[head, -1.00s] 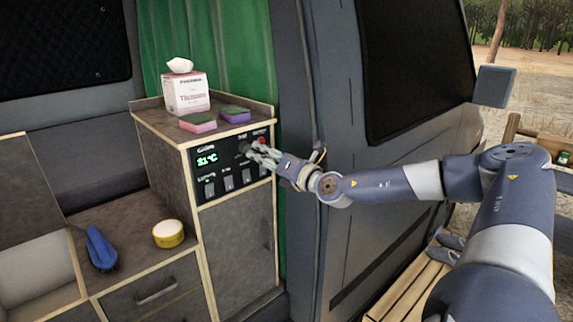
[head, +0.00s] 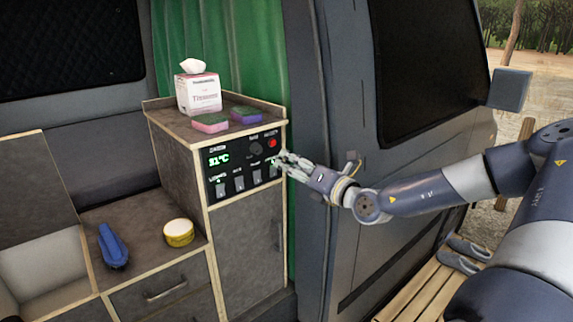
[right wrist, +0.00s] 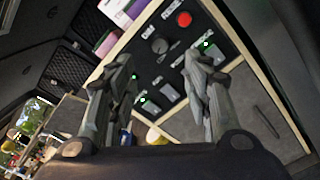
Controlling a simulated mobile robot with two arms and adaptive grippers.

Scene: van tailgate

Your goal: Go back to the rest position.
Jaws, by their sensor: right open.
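My right gripper (head: 280,163) is open and empty at the right edge of the black control panel (head: 230,162) on the cabinet front. In the right wrist view its two fingers (right wrist: 160,85) stand apart with nothing between them. The panel shows a green temperature reading, a dark round knob (head: 256,149), a red button (head: 272,142) and a row of switches. The knob (right wrist: 160,46) and red button (right wrist: 183,19) also show in the right wrist view, beyond the fingertips. I cannot tell whether a fingertip touches the panel. My left gripper is not in view.
A tissue box (head: 198,95), a pink sponge (head: 210,123) and a purple sponge (head: 246,114) stand on the cabinet top. A blue brush (head: 113,246) and a yellow tin (head: 179,232) are on the lower counter. The van door (head: 350,120) is close beside my right arm.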

